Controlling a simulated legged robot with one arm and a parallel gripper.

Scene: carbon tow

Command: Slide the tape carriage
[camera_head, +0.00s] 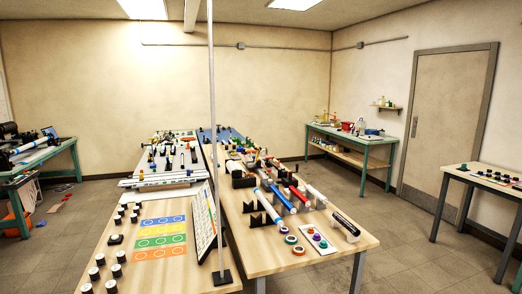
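A long pale rail-like piece (165,179) lies across the left wooden table (150,208), with small dark parts near it. I cannot tell whether one of these is the tape carriage; the parts are too small to make out. Rolls and tubes, among them a blue tube (276,197), lie on the right wooden table (262,259). My gripper is not in view, so its distance from these things does not show.
A thin upright pole (213,120) stands on a dark base (222,277) near the front. Several black-and-white cylinders (97,273) stand at the left table's front. A tilted panel (205,222) stands beside the pole. Green benches (378,145) line the walls. Floor (410,255) is clear at right.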

